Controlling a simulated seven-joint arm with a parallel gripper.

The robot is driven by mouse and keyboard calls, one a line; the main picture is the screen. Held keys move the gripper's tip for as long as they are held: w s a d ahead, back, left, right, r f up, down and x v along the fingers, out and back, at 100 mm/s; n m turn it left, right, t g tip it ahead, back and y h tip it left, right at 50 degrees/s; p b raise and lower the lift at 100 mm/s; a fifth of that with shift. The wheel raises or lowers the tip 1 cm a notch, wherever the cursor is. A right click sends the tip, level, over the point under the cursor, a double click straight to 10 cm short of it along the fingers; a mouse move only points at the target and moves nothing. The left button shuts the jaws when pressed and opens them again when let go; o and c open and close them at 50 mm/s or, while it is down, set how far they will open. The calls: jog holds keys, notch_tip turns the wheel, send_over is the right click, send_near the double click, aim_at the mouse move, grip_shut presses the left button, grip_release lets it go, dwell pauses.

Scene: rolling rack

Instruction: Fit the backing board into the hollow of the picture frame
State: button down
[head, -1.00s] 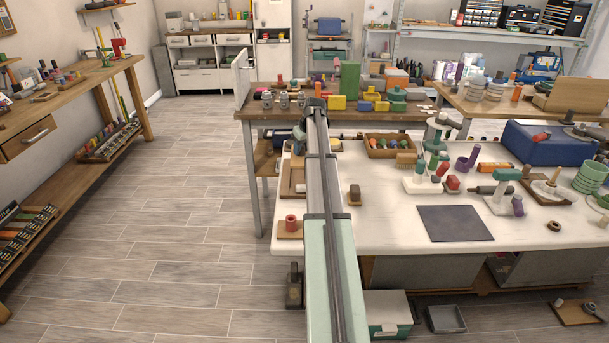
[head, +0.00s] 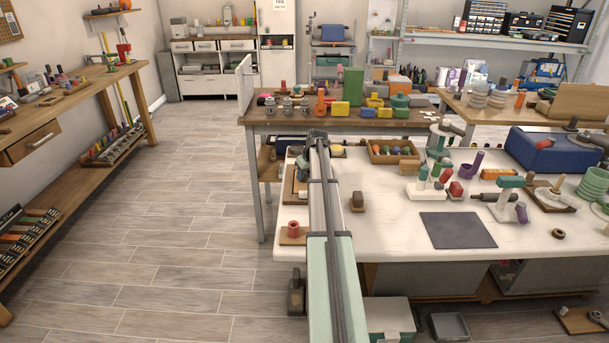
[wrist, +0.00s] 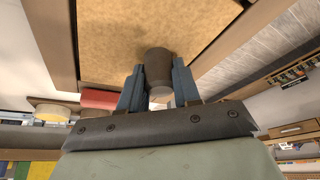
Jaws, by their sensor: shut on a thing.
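In the wrist view, my gripper (wrist: 158,88) has its two blue-grey fingers on either side of a dark round knob (wrist: 157,66). The knob stands on a tan board (wrist: 120,35), which looks like the backing board. Brown wooden strips of the picture frame (wrist: 56,42) run along the board's left and right sides. I cannot tell whether the board is seated in the hollow or held above it. In the head view, part of the brown frame (head: 288,190) shows on the white table, left of my arm. My arm hides the gripper and most of the board there.
A small board with a red knob (head: 293,229) lies at the white table's near left corner. A dark mat (head: 457,230) lies farther right. A tray of coloured pieces (head: 392,152) is behind.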

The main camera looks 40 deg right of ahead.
jog(key=c, duration=0.8)
grip_release()
jog(key=shift+f, duration=0.1)
jog(key=v, duration=1.2)
jog(key=shift+w, duration=0.1)
